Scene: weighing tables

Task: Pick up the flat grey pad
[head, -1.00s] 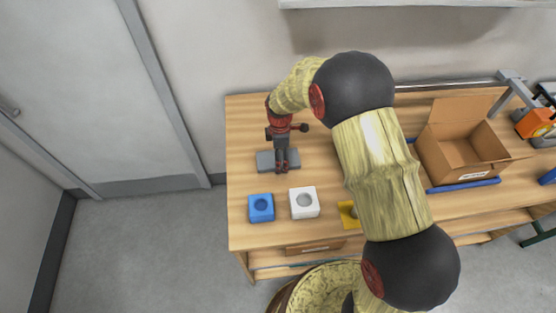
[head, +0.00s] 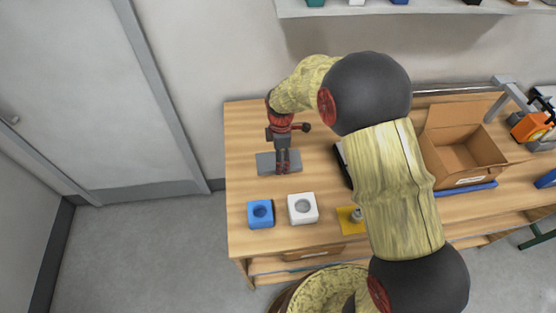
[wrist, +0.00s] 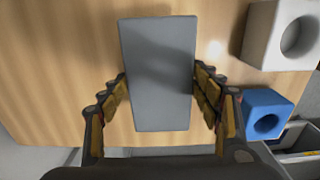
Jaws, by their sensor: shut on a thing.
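The flat grey pad (head: 265,165) is at the left part of the wooden table, behind the blue and white blocks in the head view. My gripper (head: 283,168) points down over it. In the wrist view the pad (wrist: 158,95) lies lengthwise between the fingers, and my gripper (wrist: 160,82) is shut on its two long sides. Whether the pad rests on the table or hangs just above it, I cannot tell.
A blue block (head: 260,222) and a white block (head: 302,216), each with a round hollow, stand in front of the pad. A yellow piece (head: 346,223) lies further right. An open cardboard box (head: 470,180) stands on the right.

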